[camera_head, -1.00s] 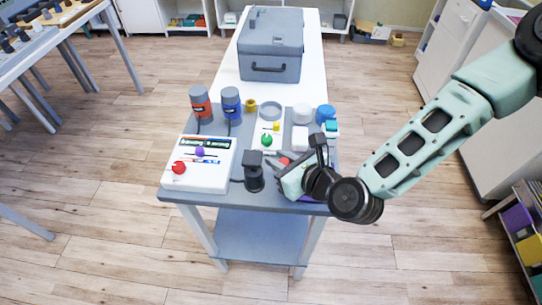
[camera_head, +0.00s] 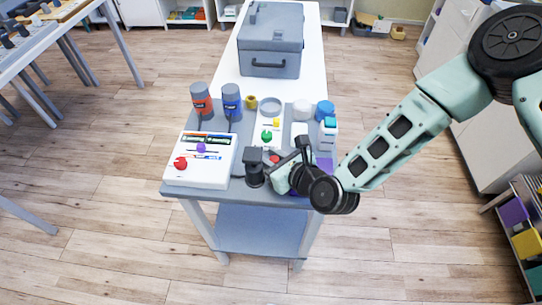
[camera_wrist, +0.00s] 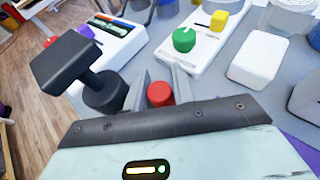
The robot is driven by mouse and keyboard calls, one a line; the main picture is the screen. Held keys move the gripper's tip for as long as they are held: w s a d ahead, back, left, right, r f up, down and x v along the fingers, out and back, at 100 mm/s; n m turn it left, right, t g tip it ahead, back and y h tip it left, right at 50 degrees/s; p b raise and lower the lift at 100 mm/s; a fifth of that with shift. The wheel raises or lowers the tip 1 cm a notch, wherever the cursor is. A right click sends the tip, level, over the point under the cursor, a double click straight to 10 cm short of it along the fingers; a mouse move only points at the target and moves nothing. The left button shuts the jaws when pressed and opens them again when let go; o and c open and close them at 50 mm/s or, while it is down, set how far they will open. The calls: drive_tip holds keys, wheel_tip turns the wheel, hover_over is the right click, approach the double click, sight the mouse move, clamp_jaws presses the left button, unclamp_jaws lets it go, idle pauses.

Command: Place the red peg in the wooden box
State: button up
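The red peg (camera_wrist: 160,94) stands between the two fingers of my gripper (camera_wrist: 162,80) in the wrist view, near the green and yellow pegs' white board. In the head view it is a small red spot (camera_head: 274,159) beside my gripper (camera_head: 284,165), partly hidden by it. The fingers look spread on both sides of the peg; a firm grip does not show. I cannot pick out a clearly wooden box. A large grey lidded box (camera_head: 271,42) with a dark handle stands at the back, its lid closed.
A green peg (camera_wrist: 184,39) and yellow peg (camera_wrist: 218,20) stand on the white board. A black knobbed post (camera_head: 254,165) is close left of my gripper. A white panel (camera_head: 198,173) with a red knob, two bottles (camera_head: 231,102) and a white block (camera_wrist: 256,58) crowd the grey tabletop.

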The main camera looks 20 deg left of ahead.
drive_tip(key=shift+r, duration=0.15)
drive_tip(key=shift+d+r, duration=0.1)
drive_tip(key=b+v, duration=0.2)
drive_tip(key=v, duration=0.9)
drive_tip(key=shift+s+d+r, duration=0.15)
drive_tip(key=shift+s+d, duration=0.05)
drive_tip(key=shift+d, duration=0.15)
